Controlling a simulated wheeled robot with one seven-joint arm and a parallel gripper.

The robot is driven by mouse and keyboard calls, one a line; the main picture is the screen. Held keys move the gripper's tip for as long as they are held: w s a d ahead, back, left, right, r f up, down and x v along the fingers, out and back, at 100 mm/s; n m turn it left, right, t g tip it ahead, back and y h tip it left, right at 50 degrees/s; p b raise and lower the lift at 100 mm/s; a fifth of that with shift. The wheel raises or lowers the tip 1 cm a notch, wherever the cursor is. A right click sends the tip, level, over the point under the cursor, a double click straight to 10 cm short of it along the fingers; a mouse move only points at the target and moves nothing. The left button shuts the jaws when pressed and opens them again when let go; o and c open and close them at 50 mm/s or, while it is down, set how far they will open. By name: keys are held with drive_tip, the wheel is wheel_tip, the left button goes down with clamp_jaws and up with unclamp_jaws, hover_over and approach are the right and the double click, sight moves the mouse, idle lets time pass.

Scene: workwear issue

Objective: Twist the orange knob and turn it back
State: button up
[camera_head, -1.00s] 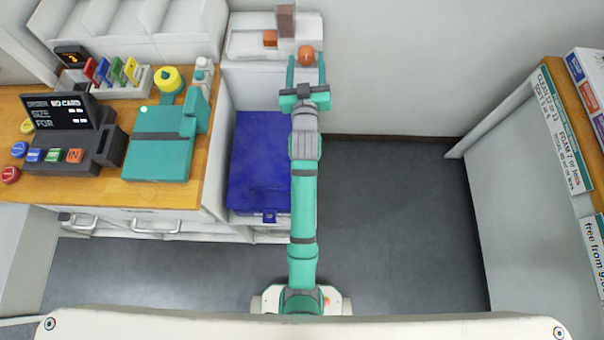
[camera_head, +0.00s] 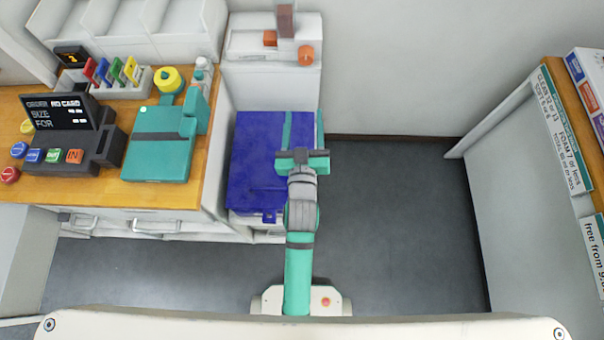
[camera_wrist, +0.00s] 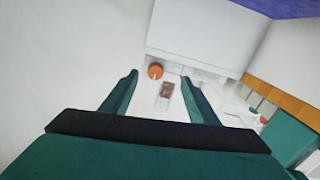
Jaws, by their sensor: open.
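The orange knob (camera_head: 306,55) is on the front right of the white machine at the back wall. It also shows in the wrist view as a round orange disc (camera_wrist: 155,71), beyond the fingertips and near the left one. My gripper (camera_head: 303,112) is open and empty, over the right part of the blue lid, well short of the knob. In the wrist view its two green fingers (camera_wrist: 158,75) are spread apart, with nothing between them touching.
A blue lid (camera_head: 262,160) lies below the white machine (camera_head: 245,45), which also bears an orange block (camera_head: 270,38) and a brown upright piece (camera_head: 286,20). A wooden counter (camera_head: 120,195) with a teal device (camera_head: 160,145) is at left. Grey floor at right is clear.

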drive_tip(key=s+f+g, duration=0.1)
drive_tip(key=s+f, duration=0.4)
drive_tip(key=s, duration=0.8)
drive_tip(key=shift+s+m, duration=0.35)
drive_tip(key=shift+m, duration=0.05)
drive_tip(key=shift+a, duration=0.1)
drive_tip(key=s+r+g, duration=0.1)
drive_tip(key=s, duration=1.6)
drive_tip(key=shift+s+d+r, duration=0.15)
drive_tip(key=shift+s+d, duration=0.05)
drive_tip(key=shift+s, duration=0.1)
